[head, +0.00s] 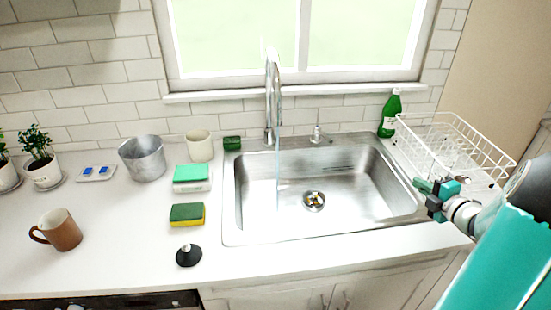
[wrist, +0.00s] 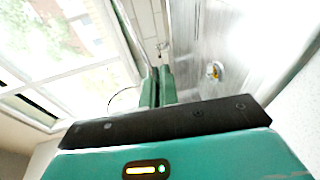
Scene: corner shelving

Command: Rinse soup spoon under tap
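The tap (head: 272,95) stands behind the sink (head: 240,225), and a thin stream of water (head: 278,170) falls from it into the left part of the basin. My gripper (head: 424,186) is above the right rim of the sink, beside the dish rack and well to the right of the water. In the wrist view its green fingers (wrist: 158,87) look close together, and I see nothing held between them. I cannot make out the soup spoon in either view. Small yellowish bits show at the drain (head: 314,201), which also appears in the wrist view (wrist: 214,71).
A white wire dish rack (head: 483,143) with clear items and a green bottle (head: 390,115) stand at the right. Left of the sink are sponges (head: 187,214), a black round-based object (head: 189,256), a metal pot (head: 143,160) and a brown mug (head: 60,230). The basin is mostly clear.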

